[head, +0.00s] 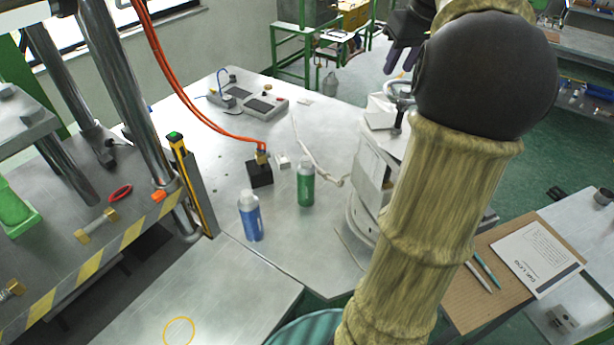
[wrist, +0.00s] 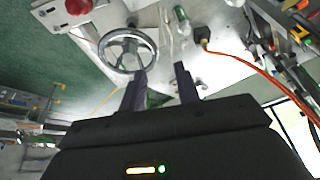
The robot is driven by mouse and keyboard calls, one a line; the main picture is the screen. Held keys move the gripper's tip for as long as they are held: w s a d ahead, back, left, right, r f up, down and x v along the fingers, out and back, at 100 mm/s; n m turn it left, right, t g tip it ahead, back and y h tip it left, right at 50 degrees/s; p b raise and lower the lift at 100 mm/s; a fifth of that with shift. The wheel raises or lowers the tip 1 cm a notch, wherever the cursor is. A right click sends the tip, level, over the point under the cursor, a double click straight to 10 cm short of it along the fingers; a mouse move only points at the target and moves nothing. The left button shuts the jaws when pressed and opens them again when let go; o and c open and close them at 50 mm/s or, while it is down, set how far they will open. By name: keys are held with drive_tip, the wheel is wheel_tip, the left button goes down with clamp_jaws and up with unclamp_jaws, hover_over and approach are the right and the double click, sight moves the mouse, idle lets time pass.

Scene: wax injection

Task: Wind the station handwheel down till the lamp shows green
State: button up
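The handwheel (wrist: 128,52), a shiny metal wheel with spokes, shows upper left of centre in the wrist view. In the head view only part of its rim (head: 394,85) shows beside my arm, on the white machine (head: 372,173). My gripper (wrist: 161,78) is open, with two dark fingers apart and nothing between them. The left finger overlaps the near edge of the wheel's rim in the wrist view; I cannot tell if it touches. In the head view my gripper (head: 402,57) is above the wheel. I cannot make out the station lamp.
A blue bottle (head: 250,216) and a green bottle (head: 306,183) stand on the grey table (head: 285,245). An orange cable (head: 178,92) runs to a black block (head: 260,173). A red button (wrist: 78,6) is beyond the wheel. A press with striped edges (head: 85,265) stands left.

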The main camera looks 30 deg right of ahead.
drive_tip(key=w+a+f+b, duration=0.1)
drive_tip(key=a+f+b, duration=0.2)
drive_tip(key=a+f, duration=0.6)
drive_tip(key=w+a+f+g+b, duration=0.1)
drive_tip(key=a+f+b, duration=0.3)
drive_tip(key=a+f, duration=0.6)
drive_tip(key=shift+w+a+f+n, duration=0.3)
drive_tip(key=shift+w+f, duration=0.05)
drive_tip(key=shift+f, duration=2.45)
drive_tip(key=s+a+f+n, duration=0.1)
drive_tip(key=s+a+f, duration=0.9)
drive_tip(key=a, duration=0.2)
drive_tip(key=shift+f, duration=0.25)
drive_tip(key=shift+s+d, duration=0.1)
